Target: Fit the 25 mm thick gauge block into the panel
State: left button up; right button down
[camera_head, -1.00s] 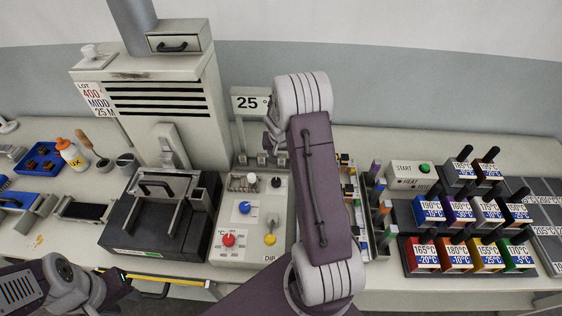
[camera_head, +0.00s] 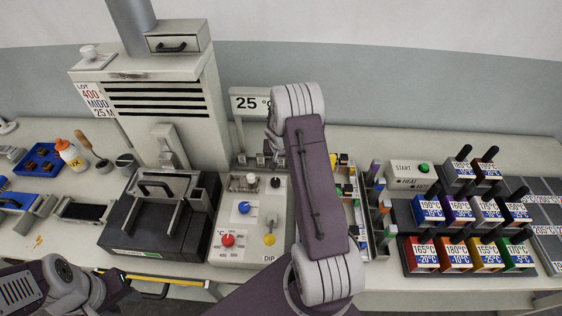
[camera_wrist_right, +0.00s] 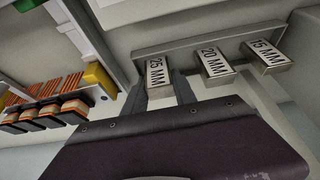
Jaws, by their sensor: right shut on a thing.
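The 25 mm gauge block (camera_wrist_right: 158,76) is a metal block with a white "25 MM" label, at the left end of a row of labelled blocks in the right wrist view. My right gripper (camera_wrist_right: 160,92) is shut on it, one finger on each side. The block is still at the rack ledge (camera_wrist_right: 195,42); I cannot tell whether it is seated or lifted. The pale control panel (camera_head: 224,251) with coloured knobs lies in front of the row.
The 20 mm block (camera_wrist_right: 214,62) and 15 mm block (camera_wrist_right: 265,56) stand close beside the held block. A dark press (camera_head: 125,235) is left of the panel. Coloured temperature blocks (camera_head: 425,258) and a START box (camera_head: 408,172) are at the right.

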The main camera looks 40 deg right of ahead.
jog(key=shift+w+r, duration=0.1)
jog(key=shift+r, duration=0.4)
jog(key=r, duration=0.2)
jog(key=s+r+p, duration=0.1)
jog(key=r, duration=0.1)
jog(key=shift+d, duration=0.3)
jog(key=s+d+r+p, duration=0.1)
jog(key=s+d+r, duration=0.1)
jog(key=s, duration=0.3)
jog(key=s+d+r+p, duration=0.1)
jog(key=s+r, duration=0.3)
jog(key=s, duration=0.1)
jog(key=shift+d, duration=0.4)
jog(key=shift+w, duration=0.1)
